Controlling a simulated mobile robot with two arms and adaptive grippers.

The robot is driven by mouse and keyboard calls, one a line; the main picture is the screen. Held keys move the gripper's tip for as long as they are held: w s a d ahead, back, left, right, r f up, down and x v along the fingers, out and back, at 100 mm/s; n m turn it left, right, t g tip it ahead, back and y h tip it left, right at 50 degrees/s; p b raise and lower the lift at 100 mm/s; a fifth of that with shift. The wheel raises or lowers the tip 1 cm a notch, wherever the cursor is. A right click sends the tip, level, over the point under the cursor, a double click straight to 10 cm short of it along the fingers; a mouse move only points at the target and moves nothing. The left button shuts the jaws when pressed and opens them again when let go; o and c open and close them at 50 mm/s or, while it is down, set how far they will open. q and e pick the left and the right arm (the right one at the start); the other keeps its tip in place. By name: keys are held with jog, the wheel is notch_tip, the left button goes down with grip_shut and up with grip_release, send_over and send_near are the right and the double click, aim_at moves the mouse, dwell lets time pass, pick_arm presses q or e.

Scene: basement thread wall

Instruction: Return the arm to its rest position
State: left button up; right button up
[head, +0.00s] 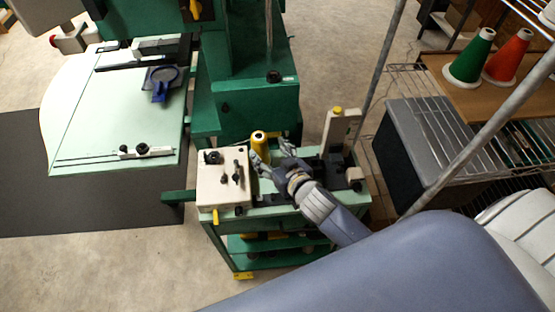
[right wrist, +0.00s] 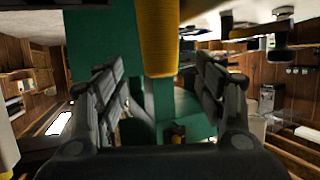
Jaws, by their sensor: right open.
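My right gripper (head: 271,157) reaches in from the lower right in the head view, its fingers open beside a yellow thread cone (head: 259,146). The cone stands upright at the back edge of the small green machine's top, right of a cream control box. In the right wrist view the yellow cone (right wrist: 157,40) shows at the top centre, between the two spread fingers (right wrist: 165,100). Gaps show between it and both fingers there. The cone's base is partly hidden by the fingers in the head view. My left gripper is out of view.
The cream control box (head: 222,178) with black knobs lies left of my gripper. A cream upright block (head: 340,128) stands on its right. A large green machine (head: 240,70) rises behind. A wire rack (head: 408,75) and a shelf with green (head: 470,58) and red (head: 508,57) cones stand right.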

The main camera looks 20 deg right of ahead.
jog(key=shift+v, duration=2.25)
